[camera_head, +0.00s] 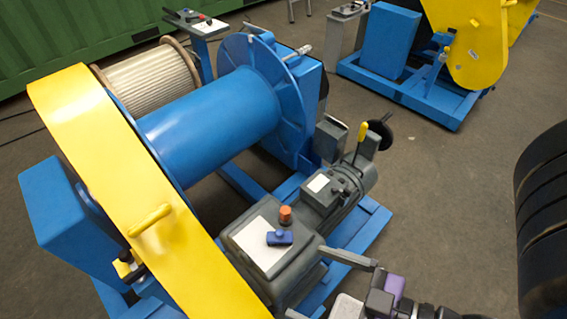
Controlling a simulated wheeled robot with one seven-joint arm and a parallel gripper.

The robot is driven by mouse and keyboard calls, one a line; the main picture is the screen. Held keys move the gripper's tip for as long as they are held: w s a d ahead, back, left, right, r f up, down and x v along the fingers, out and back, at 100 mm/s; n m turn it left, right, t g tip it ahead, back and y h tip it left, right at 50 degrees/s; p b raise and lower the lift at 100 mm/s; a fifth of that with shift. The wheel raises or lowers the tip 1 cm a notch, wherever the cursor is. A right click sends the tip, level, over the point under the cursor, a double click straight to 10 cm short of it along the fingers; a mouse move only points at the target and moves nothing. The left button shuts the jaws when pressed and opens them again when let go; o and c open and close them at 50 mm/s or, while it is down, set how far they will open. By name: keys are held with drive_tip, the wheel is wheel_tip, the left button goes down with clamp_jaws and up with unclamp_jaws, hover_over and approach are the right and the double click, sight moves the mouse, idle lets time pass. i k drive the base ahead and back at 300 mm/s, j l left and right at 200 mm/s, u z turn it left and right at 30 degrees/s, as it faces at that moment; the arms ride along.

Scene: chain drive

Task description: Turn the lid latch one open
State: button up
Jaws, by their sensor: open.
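The yellow chain cover (75,105) arches over the left side of the blue winch, with a yellow handle (150,219) on its face. A small dark latch-like part with a yellow piece (128,266) sits at the cover's lower left edge. I cannot tell for sure that it is lid latch one, or how it is turned. My gripper (306,281) is at the bottom centre, open and empty, with its fingers pointing left toward the grey gearbox (243,240). It is well right of the cover's handle and latch-like part. I cannot tell whether it touches the gearbox.
The gearbox top carries an orange knob (285,214) and a small blue part (279,237). Behind are a grey motor (330,200), a yellow lever (362,137) and a black handwheel (379,135). A black ribbed object (540,215) stands at right.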

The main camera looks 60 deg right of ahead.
sight(346, 193)
drive_tip(key=j+z, duration=0.1)
drive_tip(key=z, duration=0.3)
drive_tip(key=k+j+z, duration=0.1)
drive_tip(key=z, duration=0.25)
drive_tip(key=j+z, duration=0.1)
drive_tip(key=z, duration=0.3)
drive_tip(key=k+z, duration=0.1)
drive_tip(key=z, duration=0.3)
drive_tip(key=i+l+u, duration=0.2)
drive_tip(key=l+u, duration=0.15)
drive_tip(key=u, duration=0.15)
drive_tip(key=i+l+u, duration=0.1)
drive_tip(key=l+u, duration=0.35)
